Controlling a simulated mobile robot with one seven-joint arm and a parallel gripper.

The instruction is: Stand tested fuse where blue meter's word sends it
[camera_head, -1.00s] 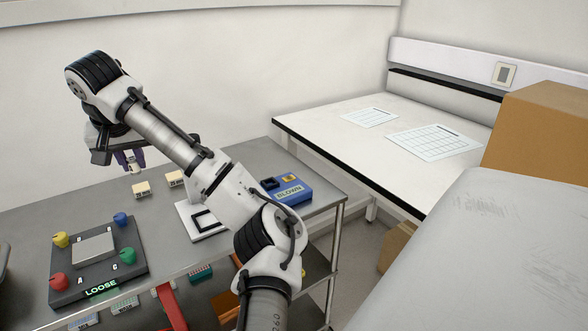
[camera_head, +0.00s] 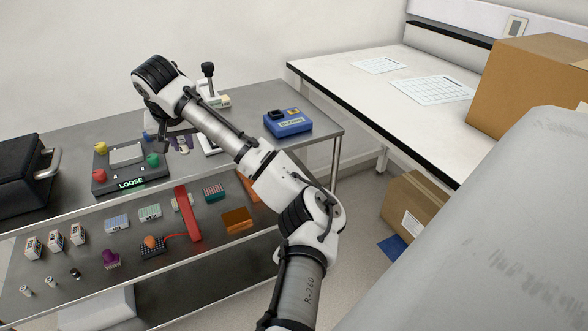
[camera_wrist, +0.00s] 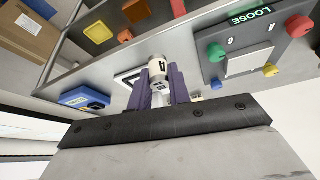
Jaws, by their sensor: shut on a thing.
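My gripper (camera_wrist: 158,90), with purple fingers, is shut on a small white fuse (camera_wrist: 158,68) with a dark mark. In the head view my gripper (camera_head: 181,145) is over the upper table, between the LOOSE board and the white plate, partly hidden by my arm; the fuse cannot be made out there. The blue meter (camera_head: 288,123) sits at the table's right end, and its label is blurred now; it read BLOWN a second ago. It also shows in the wrist view (camera_wrist: 84,99). The white plate with a black square outline (camera_head: 208,145) is partly behind my arm.
The dark LOOSE board (camera_head: 131,185) with coloured knobs stands left of my gripper. A black case (camera_head: 22,168) is at the far left. The lower shelf (camera_head: 75,292) holds several blocks and small parts. A white side table (camera_head: 350,85) and cardboard boxes (camera_head: 535,85) are right.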

